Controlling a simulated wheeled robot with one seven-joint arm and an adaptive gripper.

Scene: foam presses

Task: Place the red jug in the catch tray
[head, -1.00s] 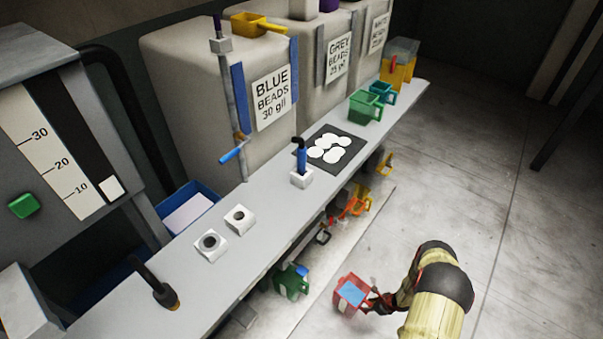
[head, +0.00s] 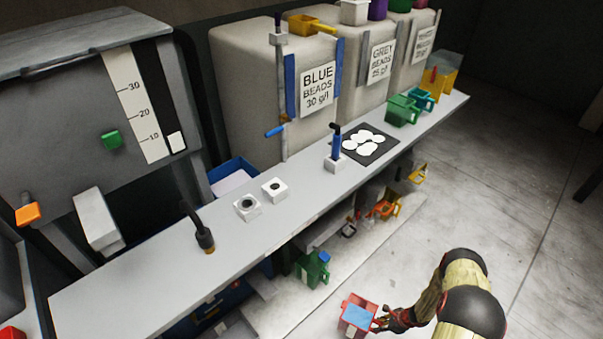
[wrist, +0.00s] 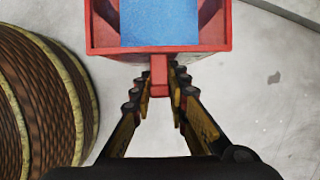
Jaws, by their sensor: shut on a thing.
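The red jug (head: 356,316) is at the bottom of the head view, out over the floor in front of the bench. My gripper (head: 383,321) is shut on its handle. In the wrist view the red jug (wrist: 218,28) fills the top, with blue contents or a blue surface inside. Its red handle (wrist: 159,75) sits between the fingers of my gripper (wrist: 159,95). The jug looks about upright. I cannot pick out the catch tray for certain in these views.
A green jug (head: 312,268) and orange jugs stand on the shelf below. Open floor (head: 480,180) lies right.

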